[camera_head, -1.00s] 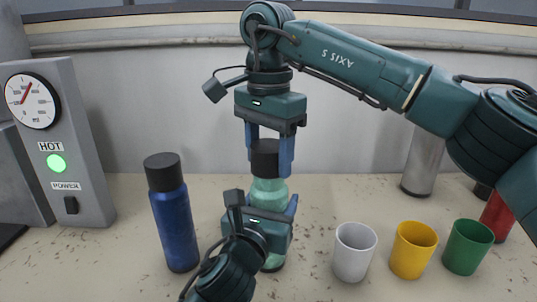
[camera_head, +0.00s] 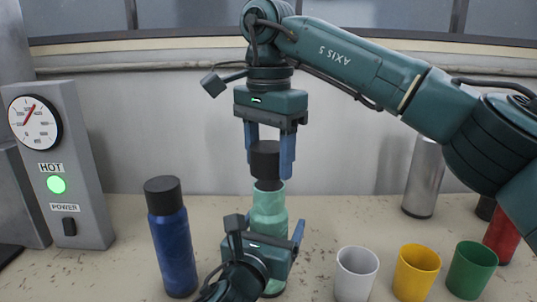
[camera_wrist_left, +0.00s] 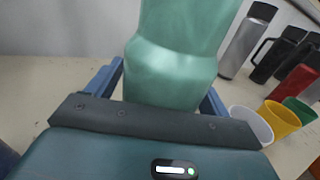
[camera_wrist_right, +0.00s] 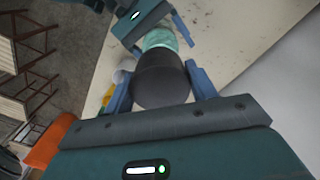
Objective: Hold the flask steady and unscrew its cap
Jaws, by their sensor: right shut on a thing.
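The green flask (camera_head: 268,208) stands upright on the worktop, and its body fills the top of the left wrist view (camera_wrist_left: 172,60). My left gripper (camera_head: 270,238) is low on the flask, with one blue finger on each side of it, shut on it. My right gripper (camera_head: 270,155) points down from above, shut on the black cap (camera_head: 265,162). In the right wrist view the cap (camera_wrist_right: 160,80) sits between the fingers and hides most of the flask.
A blue flask with a black cap (camera_head: 172,245) stands close on the left. White (camera_head: 356,275), yellow (camera_head: 415,272) and green (camera_head: 470,270) cups stand to the right. A steel flask (camera_head: 423,178) and a red one (camera_head: 502,235) are behind. A gauge panel (camera_head: 60,160) is far left.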

